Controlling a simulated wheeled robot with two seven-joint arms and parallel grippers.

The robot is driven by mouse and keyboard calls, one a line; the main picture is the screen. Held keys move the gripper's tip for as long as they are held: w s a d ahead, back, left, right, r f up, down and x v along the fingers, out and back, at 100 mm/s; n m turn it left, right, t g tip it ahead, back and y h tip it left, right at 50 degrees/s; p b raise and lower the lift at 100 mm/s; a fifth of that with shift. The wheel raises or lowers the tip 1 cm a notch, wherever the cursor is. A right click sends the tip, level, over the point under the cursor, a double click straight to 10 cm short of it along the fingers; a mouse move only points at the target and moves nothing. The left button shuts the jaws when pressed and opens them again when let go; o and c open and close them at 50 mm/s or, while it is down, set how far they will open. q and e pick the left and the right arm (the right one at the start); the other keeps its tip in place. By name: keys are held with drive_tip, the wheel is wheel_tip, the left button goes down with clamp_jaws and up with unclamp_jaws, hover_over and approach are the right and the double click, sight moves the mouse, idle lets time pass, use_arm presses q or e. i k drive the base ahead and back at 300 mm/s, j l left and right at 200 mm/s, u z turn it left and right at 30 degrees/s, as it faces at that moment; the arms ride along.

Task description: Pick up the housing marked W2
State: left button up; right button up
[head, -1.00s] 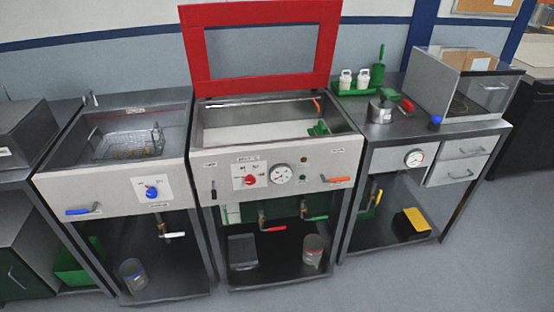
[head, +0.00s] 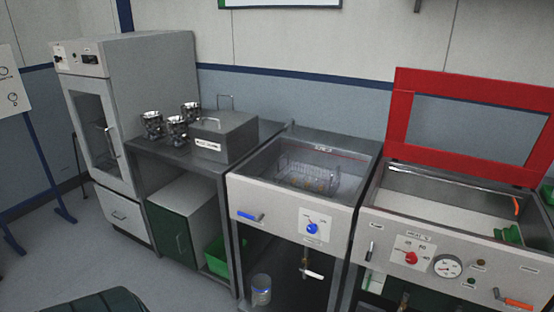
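Several shiny metal parts stand together on a dark side table (head: 150,153). One is at the left (head: 152,124), one in front (head: 177,131) and one behind (head: 190,112). They look like machined housings, but no W2 mark can be read on any of them. A wire basket (head: 305,178) with small brownish pieces sits in the sink-like tank (head: 345,185) to their right. Neither of my grippers is in view.
A grey lidded box (head: 222,140) stands right of the metal parts. A tall cabinet (head: 100,150) is at the left. A red-framed lid (head: 397,110) stands raised over the right tank. Open floor (head: 60,262) lies front left. A dark object (head: 95,303) crosses the bottom edge.

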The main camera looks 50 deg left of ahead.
sight(175, 126)
drive_tip(key=u, duration=2.15)
drive_tip(key=i+j+z, duration=0.45)
drive_tip(key=i+j, duration=0.35)
drive_tip(key=i, duration=0.4)
drive_tip(key=i+j+z, duration=0.45)
drive_tip(key=i+j, duration=0.6)
drive_tip(key=j, duration=0.15)
